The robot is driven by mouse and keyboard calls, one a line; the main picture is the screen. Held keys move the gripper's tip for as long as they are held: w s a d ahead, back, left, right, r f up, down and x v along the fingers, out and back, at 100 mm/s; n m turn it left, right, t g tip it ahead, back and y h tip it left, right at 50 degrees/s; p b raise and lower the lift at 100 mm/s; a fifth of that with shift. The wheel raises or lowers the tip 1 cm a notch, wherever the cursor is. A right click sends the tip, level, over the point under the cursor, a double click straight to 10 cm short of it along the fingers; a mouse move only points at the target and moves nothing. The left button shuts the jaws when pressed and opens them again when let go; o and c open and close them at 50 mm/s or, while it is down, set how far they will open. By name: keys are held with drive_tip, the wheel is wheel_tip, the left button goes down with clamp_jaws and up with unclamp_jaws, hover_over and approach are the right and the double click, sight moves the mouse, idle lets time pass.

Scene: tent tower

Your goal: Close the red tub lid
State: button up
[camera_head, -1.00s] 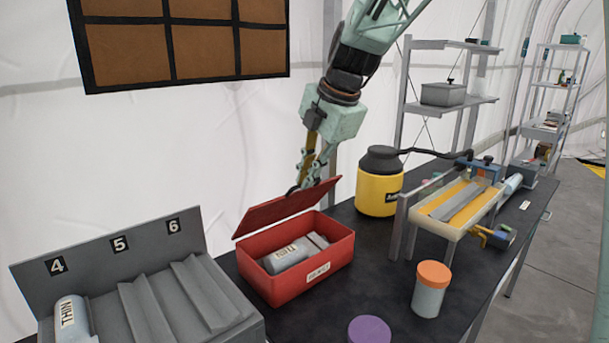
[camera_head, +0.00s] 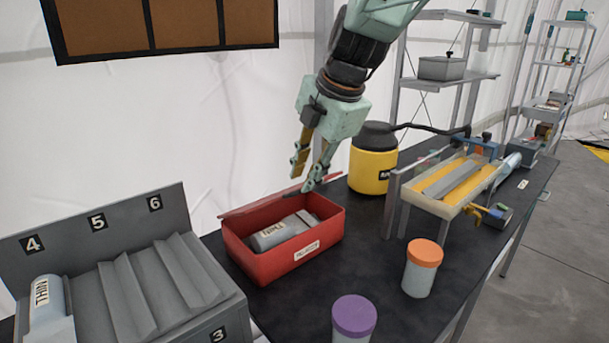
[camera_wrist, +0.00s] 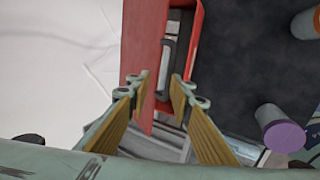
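The red tub (camera_head: 255,262) sits on the dark bench with its top uncovered. A grey canister (camera_head: 272,237) lies inside it. The red lid (camera_head: 262,201) is at the tub's back edge, seen nearly edge-on as a thin strip in the head view. In the wrist view the lid (camera_wrist: 143,45) shows as a broad panel left of the tub (camera_wrist: 195,45). My gripper (camera_head: 302,179) points down above the back of the tub, close to the lid. Its fingers are apart and empty in the wrist view (camera_wrist: 160,92); I cannot tell whether one touches the lid.
A grey numbered rack (camera_head: 150,290) stands left of the tub. A yellow container (camera_head: 373,172) stands behind right, beside a framed tray (camera_head: 440,207). An orange-lidded jar (camera_head: 421,270) and a purple-lidded jar (camera_head: 353,318) stand in front right. Bench between tub and jars is clear.

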drive_tip(key=shift+r, duration=0.1)
drive_tip(key=v, duration=1.1)
drive_tip(key=shift+s+r, duration=0.2)
drive_tip(key=shift+r, duration=0.05)
drive_tip(key=shift+d, duration=0.15)
drive_tip(key=shift+c, duration=0.7)
